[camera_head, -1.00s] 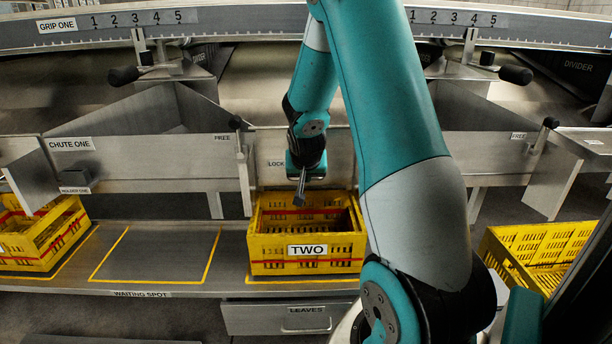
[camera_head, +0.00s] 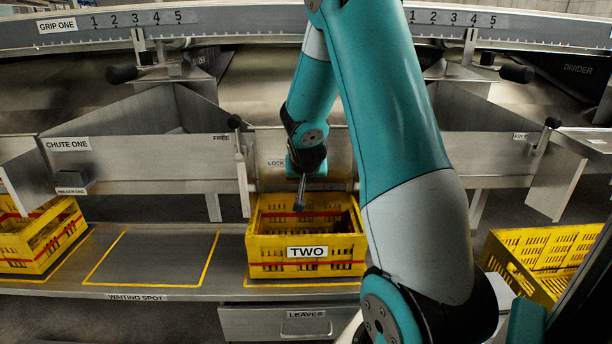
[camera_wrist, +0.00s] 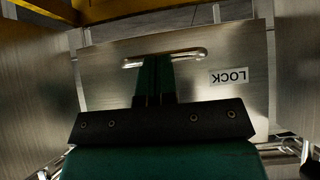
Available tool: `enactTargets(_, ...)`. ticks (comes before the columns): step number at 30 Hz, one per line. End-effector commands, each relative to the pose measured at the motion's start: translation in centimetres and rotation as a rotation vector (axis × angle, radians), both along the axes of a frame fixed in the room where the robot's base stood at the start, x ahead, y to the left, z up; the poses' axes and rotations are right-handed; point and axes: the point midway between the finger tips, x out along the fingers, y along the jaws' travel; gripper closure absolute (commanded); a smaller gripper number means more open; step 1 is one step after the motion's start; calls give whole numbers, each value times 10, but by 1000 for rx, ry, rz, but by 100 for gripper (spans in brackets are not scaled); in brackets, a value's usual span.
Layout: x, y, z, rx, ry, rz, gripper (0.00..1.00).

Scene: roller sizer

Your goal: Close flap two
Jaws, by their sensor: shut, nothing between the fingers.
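A steel panel marked LOCK (camera_head: 330,160) stands behind the yellow crate TWO, between two chute side plates. No label naming flap two shows. In the wrist view the LOCK panel (camera_wrist: 110,85) carries a pale bar handle (camera_wrist: 190,53). My gripper (camera_head: 299,205) points down in front of the panel, over the back part of the crate opening. In the wrist view my gripper's fingers (camera_wrist: 156,62) are together and overlap the middle of the bar; I cannot tell whether they touch it. A black-knobbed lever (camera_head: 236,122) stands left of the panel, near a FREE label.
Crate TWO (camera_head: 262,268) sits on the shelf below my gripper. A yellow-outlined waiting spot (camera_head: 150,258) to its left is empty. Other yellow crates stand at the far left (camera_head: 40,262) and the right (camera_head: 570,242). A LEAVES drawer (camera_head: 290,328) is below.

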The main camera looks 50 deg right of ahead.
Motion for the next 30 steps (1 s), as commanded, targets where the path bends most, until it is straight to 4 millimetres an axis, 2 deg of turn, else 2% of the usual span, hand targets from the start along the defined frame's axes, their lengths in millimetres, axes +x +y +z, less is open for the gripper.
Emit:
enactTargets(12,-39,45,67,-3,-3,-6,100)
enactTargets(16,-50,56,83,-3,-3,-9,100)
enactTargets(21,-57,65,93,-1,-2,-11,100)
enactTargets(30,-58,68,94,0,0,-6,100)
